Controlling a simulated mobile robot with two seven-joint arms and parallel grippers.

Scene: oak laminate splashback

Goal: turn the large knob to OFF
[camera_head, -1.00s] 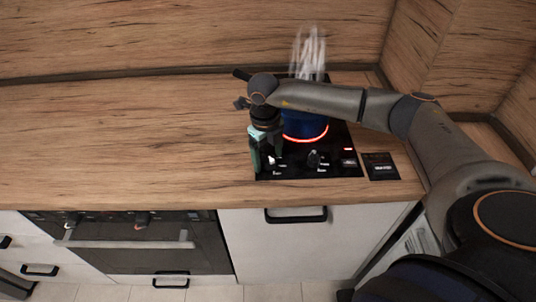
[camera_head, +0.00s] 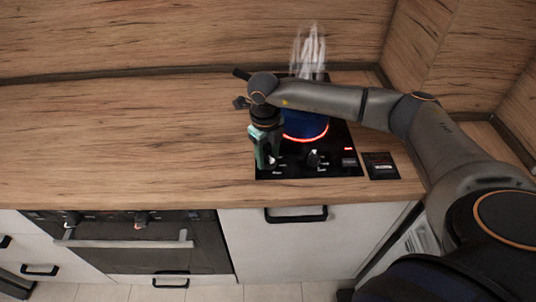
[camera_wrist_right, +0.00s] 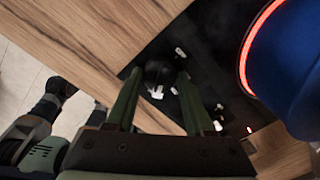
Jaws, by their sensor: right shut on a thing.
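The black hob (camera_head: 345,168) has two dark knobs along its front edge. My right gripper (camera_head: 266,158) reaches down at the hob's front left. It is shut on the left knob (camera_wrist_right: 158,72), which stands between the two fingers in the right wrist view (camera_wrist_right: 158,98). The knob has a white pointer mark, and the fingers partly hide it in the head view. The other knob (camera_head: 313,157) stands apart to the right. I cannot tell for sure which knob is larger, nor read the small labels. My left gripper is not in view.
A blue pot (camera_head: 304,124) steams on a red-glowing ring (camera_head: 308,139) right behind the knobs, close to my right arm. A small dark plate (camera_head: 381,166) lies right of the hob. The wooden counter (camera_head: 120,135) on the left is clear.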

